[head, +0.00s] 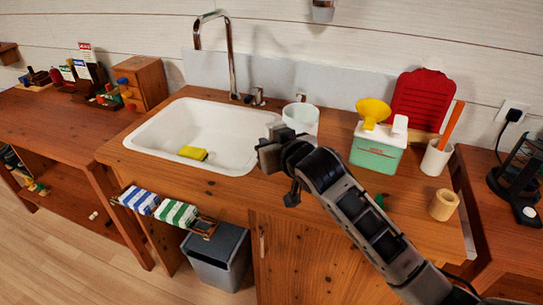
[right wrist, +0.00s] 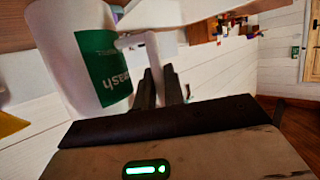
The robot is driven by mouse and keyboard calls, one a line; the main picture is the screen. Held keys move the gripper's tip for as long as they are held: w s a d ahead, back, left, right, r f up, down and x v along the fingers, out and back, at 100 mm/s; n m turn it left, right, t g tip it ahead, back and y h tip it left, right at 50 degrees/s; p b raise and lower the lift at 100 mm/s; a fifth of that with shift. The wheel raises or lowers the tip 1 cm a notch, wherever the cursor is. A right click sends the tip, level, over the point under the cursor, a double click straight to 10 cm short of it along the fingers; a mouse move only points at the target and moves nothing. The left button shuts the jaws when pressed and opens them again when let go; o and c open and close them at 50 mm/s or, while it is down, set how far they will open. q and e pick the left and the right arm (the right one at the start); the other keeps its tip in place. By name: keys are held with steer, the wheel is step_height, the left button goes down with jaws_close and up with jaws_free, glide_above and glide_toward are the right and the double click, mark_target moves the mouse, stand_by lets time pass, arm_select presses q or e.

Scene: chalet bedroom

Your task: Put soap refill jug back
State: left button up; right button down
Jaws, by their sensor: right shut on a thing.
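The soap refill jug is a white container with a green label ending in "ash". In the head view the white jug (head: 301,117) shows at the right rim of the sink, partly behind my right gripper. My right gripper (head: 268,152) is in front of it, over the counter's front part. In the right wrist view the jug (right wrist: 75,45) fills the upper left, and the gripper's fingers (right wrist: 160,88) are shut on its white handle (right wrist: 140,42). I cannot tell whether its base touches the counter. My left gripper is out of view.
The white sink (head: 165,112) holds a yellow sponge (head: 193,153). A mint-green and white tank (head: 377,155) with a yellow funnel (head: 373,111) stands to the right, near a red board (head: 422,98), a white cup (head: 436,158) and a wooden ring (head: 443,204). A grey bin (head: 217,260) stands below.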

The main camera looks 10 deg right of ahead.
steer(key=shift+w+d+f, duration=0.15)
steer(key=shift+w+f, duration=0.45)
steer(key=shift+f, duration=1.6)
steer(key=c, duration=1.9)
jaws_free()
steer(key=shift+f, duration=0.2)
steer(key=o, duration=0.4)
